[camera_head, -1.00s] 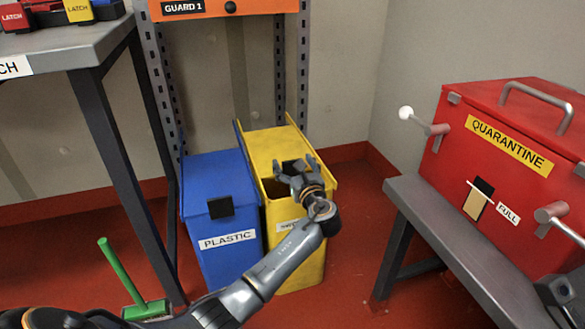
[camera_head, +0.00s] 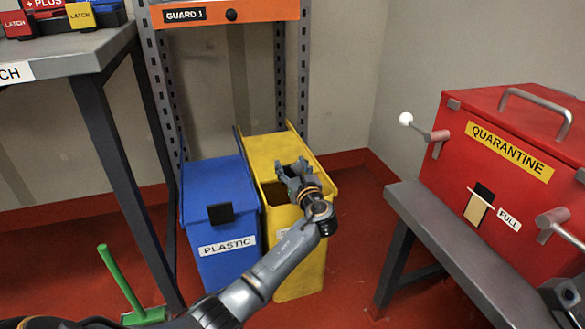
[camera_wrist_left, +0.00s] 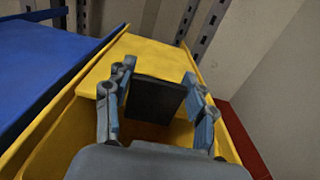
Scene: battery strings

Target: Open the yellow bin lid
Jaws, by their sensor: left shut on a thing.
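The yellow bin (camera_head: 305,265) stands on the floor in the middle of the head view. Its yellow lid (camera_head: 275,150) is partly open, with a dark gap at the front. In the left wrist view the lid (camera_wrist_left: 150,53) lies beyond a black tab (camera_wrist_left: 154,98) at its front edge. My left gripper (camera_head: 292,170) is over the bin's opening, with its fingers on either side of the tab, shut on it. The fingers hide part of the lid's front edge and of the opening. My right gripper cannot be made out in these views.
A blue bin (camera_head: 225,265) marked PLASTIC stands close on the left. A steel rack with an orange shelf (camera_head: 260,12) rises behind. A red QUARANTINE box (camera_head: 500,185) sits on a grey bench (camera_head: 415,215) at right. A green-handled tool (camera_head: 118,280) stands at lower left.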

